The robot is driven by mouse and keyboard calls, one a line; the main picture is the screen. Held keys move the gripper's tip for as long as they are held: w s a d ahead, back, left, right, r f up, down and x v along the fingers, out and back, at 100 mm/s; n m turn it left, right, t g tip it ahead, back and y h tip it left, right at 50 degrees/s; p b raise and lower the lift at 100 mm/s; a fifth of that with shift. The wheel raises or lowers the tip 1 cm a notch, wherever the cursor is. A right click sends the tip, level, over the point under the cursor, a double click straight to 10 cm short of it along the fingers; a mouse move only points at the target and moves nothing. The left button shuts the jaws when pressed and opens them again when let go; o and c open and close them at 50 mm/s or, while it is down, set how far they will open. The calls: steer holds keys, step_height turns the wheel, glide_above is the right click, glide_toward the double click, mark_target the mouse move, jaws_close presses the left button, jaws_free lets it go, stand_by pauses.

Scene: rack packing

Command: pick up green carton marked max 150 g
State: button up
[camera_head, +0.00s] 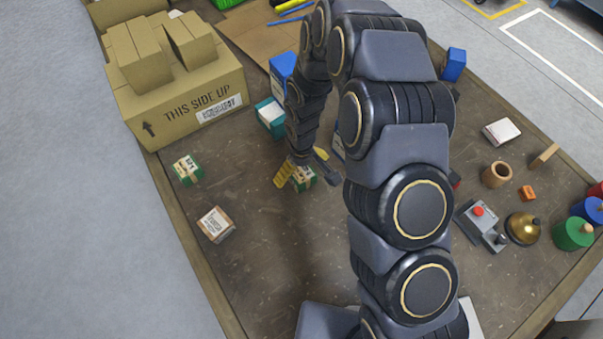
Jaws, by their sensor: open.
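A small green carton with a white label (304,179) is at my gripper (303,167), in the middle of the table. My gripper is open, with its yellow-padded fingers spread on either side of this carton in the picture; the arm hides part of it. I cannot tell whether the fingers touch it. A second green carton with a white label (187,170) sits apart at the left. The print on both is too small to read, so I cannot tell which is marked max 150 g.
A large cardboard box (184,103) stands at the back left. A teal carton (270,117) and a white-labelled carton (215,224) are nearby. A red-button box (478,212), a brass bell (522,229) and a wooden cup (497,174) are at the right. The front left table is clear.

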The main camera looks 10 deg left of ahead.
step_height(320, 180, down, 3)
steer(key=shift+r, duration=0.2)
steer(key=shift+c, duration=0.3)
steer(key=c, duration=1.1)
steer(key=shift+r, duration=0.15)
